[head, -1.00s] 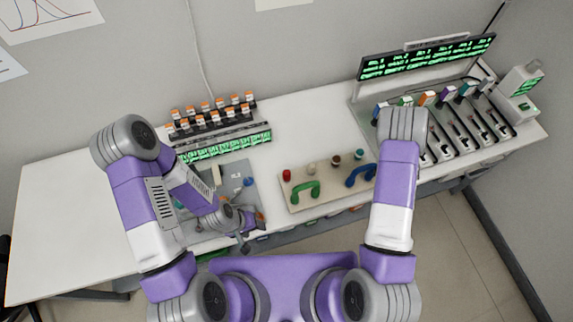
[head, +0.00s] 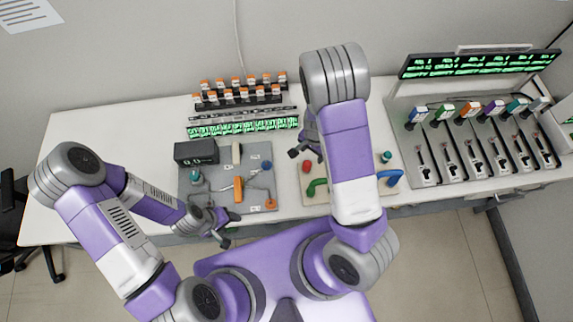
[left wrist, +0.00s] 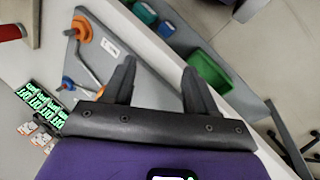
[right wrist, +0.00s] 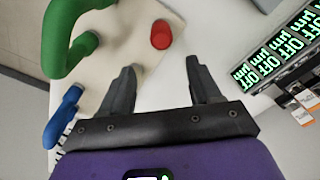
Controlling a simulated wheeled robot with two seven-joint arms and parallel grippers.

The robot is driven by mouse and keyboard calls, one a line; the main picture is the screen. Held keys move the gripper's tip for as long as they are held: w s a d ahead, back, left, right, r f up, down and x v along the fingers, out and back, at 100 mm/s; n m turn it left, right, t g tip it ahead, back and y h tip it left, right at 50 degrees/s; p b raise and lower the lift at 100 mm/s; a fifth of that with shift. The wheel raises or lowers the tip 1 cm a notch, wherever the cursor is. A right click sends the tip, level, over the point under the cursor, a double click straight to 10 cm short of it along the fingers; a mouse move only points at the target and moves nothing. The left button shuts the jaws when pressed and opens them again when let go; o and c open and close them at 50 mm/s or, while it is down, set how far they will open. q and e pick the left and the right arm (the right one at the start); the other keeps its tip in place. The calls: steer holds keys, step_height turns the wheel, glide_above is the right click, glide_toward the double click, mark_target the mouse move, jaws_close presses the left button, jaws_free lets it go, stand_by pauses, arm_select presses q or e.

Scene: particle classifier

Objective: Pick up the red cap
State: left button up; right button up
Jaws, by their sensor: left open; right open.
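The red cap (head: 306,166) stands on the beige board (head: 315,196) in the head view, just in front of my right gripper (head: 305,154). In the right wrist view the red cap (right wrist: 161,35) is ahead of the open fingers (right wrist: 162,75), roughly between their lines and apart from them. My right gripper is open and empty. My left gripper (head: 230,230) is open and empty at the table's front edge, near the grey panel. A red piece (left wrist: 10,32) shows at the left wrist view's top left; I cannot tell whether it is the cap.
A green handle (head: 318,186) and a blue handle (head: 390,177) stand on the beige board. The grey panel (head: 225,202) with an orange knob lies left of it. Vials with orange tops (head: 240,92) stand behind. Slotted stations (head: 470,145) are at right.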

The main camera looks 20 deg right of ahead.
mark_target(307, 163)
steer(key=shift+s+a+f, duration=0.45)
steer(key=shift+a+f, duration=0.2)
steer(key=shift+f, duration=0.15)
steer(key=f, duration=0.4)
steer(key=f+b, duration=0.1)
steer(key=f, duration=0.1)
steer(key=shift+w+a+f, duration=0.1)
steer(key=shift+w+f, duration=0.05)
steer(key=shift+w, duration=0.15)
steer(key=c, duration=1)
step_height(307, 163, up, 18)
steer(key=p, duration=0.4)
